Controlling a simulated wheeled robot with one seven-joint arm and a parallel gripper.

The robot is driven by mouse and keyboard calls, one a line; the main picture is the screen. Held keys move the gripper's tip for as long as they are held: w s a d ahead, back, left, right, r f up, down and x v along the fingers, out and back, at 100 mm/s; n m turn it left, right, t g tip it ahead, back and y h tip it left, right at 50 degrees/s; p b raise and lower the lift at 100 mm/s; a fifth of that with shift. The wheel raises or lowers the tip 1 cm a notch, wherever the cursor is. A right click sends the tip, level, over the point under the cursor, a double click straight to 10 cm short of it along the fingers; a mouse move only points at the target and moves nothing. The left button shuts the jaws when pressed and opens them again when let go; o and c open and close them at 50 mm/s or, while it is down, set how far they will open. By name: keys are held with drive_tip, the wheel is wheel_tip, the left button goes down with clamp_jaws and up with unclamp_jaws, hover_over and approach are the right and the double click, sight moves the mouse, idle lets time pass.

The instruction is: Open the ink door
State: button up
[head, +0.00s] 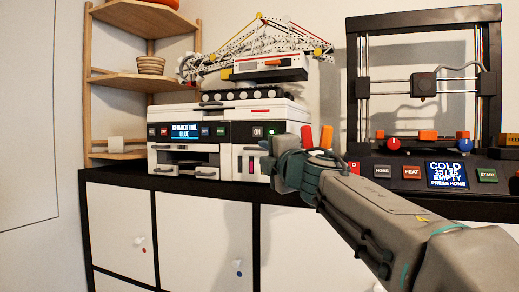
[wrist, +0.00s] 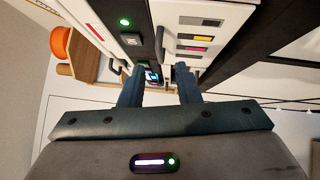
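The printer (head: 215,112) stands on the left of the cabinet top, and its screen (head: 180,131) reads "CHANGE INK BLUE". The ink door (head: 246,164) is the white panel at the printer's lower right front and looks shut. In the wrist view the door (wrist: 198,38) shows coloured windows in a row, with a dark bar-like handle (wrist: 159,46) beside them. My gripper (head: 278,165) is in front of the printer's right end and partly hides it. In the wrist view my gripper (wrist: 161,88) has its fingers apart, with no held object visible. I cannot tell whether a fingertip touches the door.
A control panel with a "COLD" screen (head: 446,174) and a black frame machine (head: 424,85) stand to the right. A toy crane (head: 265,45) is above the printer. A wooden shelf (head: 140,82) is at the left. White cabinet doors (head: 120,225) are below.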

sight(256, 150)
drive_tip(key=shift+p+x, duration=0.4)
drive_tip(key=shift+x, duration=2.2)
clamp_jaws()
